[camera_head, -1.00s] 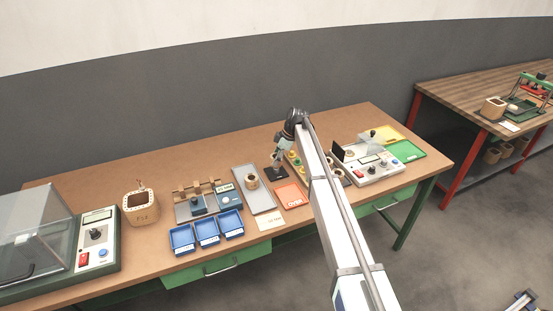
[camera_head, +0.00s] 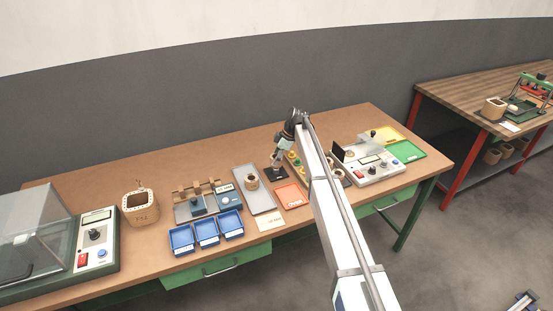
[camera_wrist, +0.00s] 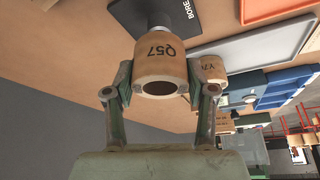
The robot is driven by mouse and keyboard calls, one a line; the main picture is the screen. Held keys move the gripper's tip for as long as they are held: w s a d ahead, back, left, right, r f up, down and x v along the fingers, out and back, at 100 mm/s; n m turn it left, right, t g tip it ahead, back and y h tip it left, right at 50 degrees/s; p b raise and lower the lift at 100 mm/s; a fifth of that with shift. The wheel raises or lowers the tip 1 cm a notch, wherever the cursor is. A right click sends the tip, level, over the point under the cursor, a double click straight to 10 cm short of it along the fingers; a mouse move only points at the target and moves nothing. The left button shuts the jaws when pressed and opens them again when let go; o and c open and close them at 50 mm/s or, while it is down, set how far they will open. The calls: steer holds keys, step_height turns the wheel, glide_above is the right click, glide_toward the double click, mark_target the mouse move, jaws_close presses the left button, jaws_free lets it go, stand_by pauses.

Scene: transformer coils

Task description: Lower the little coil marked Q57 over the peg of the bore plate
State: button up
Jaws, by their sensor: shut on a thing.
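In the wrist view my gripper (camera_wrist: 160,82) is shut on the little wooden coil marked Q57 (camera_wrist: 161,62), one finger on each side. The coil's near end shows its dark bore. Just beyond its far end is a short grey metal peg (camera_wrist: 158,31) on the black bore plate (camera_wrist: 126,14), lettered BORE. Whether the peg's tip is inside the coil cannot be told. In the head view my gripper (camera_head: 277,160) is small, just above the dark bore plate (camera_head: 271,175); the coil is hard to make out there.
A second coil (camera_head: 251,182) stands on a grey tray (camera_head: 262,203) left of the plate. An orange mat (camera_head: 292,197) lies in front. Blue bins (camera_head: 206,231) are at front left, and a control box (camera_head: 375,168) is at right. The table's back left is clear.

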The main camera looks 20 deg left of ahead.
steer(key=shift+f, duration=0.1)
stand_by(0.3)
steer(key=shift+f+b, duration=1.15)
steer(key=shift+f, duration=0.5)
steer(key=shift+f+b, duration=0.15)
steer(key=shift+b, duration=0.2)
steer(key=shift+f, duration=0.3)
steer(key=o, duration=1.3)
steer(key=shift+r, duration=0.1)
steer(key=o, duration=0.3)
steer(key=shift+r, duration=0.1)
